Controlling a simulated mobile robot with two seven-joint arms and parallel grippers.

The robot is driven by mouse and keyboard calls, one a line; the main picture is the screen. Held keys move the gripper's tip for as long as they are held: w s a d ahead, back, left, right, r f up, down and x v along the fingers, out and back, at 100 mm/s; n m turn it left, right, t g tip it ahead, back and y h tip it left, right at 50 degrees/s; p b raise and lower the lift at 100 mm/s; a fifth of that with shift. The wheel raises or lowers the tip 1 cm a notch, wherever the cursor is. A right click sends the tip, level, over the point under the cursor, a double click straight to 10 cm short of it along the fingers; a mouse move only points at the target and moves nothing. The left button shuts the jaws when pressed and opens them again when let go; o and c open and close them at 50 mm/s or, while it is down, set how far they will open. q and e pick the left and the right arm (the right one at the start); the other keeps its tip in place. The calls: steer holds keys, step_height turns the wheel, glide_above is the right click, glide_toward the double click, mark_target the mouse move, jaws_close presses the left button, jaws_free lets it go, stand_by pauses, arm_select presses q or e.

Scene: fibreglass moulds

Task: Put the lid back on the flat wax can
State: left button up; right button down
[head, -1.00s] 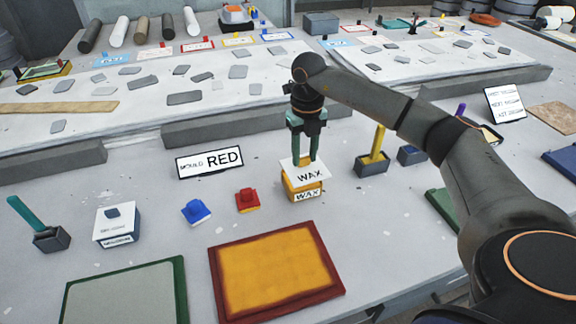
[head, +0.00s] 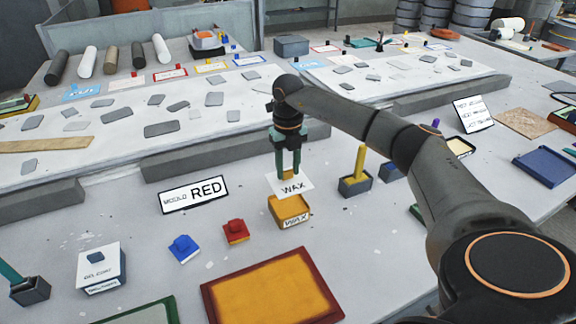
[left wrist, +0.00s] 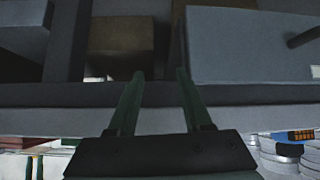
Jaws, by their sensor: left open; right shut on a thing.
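The flat wax can (head: 288,212) is a low orange-yellow box with a white WAX label on its front. It stands on the near table, and much of its orange top shows uncovered. Its lid (head: 292,188), a white plate marked WAX, is held above the can's far side, apart from it as far as I can tell. My right gripper (head: 288,173) points down and is shut on the lid's small orange grip, mostly hidden between the fingers. My left gripper (left wrist: 157,75) shows only in the left wrist view, open and empty.
A red block (head: 236,232) and a blue block (head: 184,249) stand left of the can. A dark box with a yellow handle (head: 356,178) stands close to its right. A red-framed orange mould (head: 270,290) lies in front. A MOULD RED sign (head: 194,194) stands behind left.

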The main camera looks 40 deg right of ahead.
mark_target(288, 180)
steer(key=shift+f+b, duration=1.45)
steer(key=shift+f, duration=1.75)
steer(key=shift+f, duration=0.2)
steer(key=shift+f, duration=0.2)
steer(key=shift+f, duration=0.3)
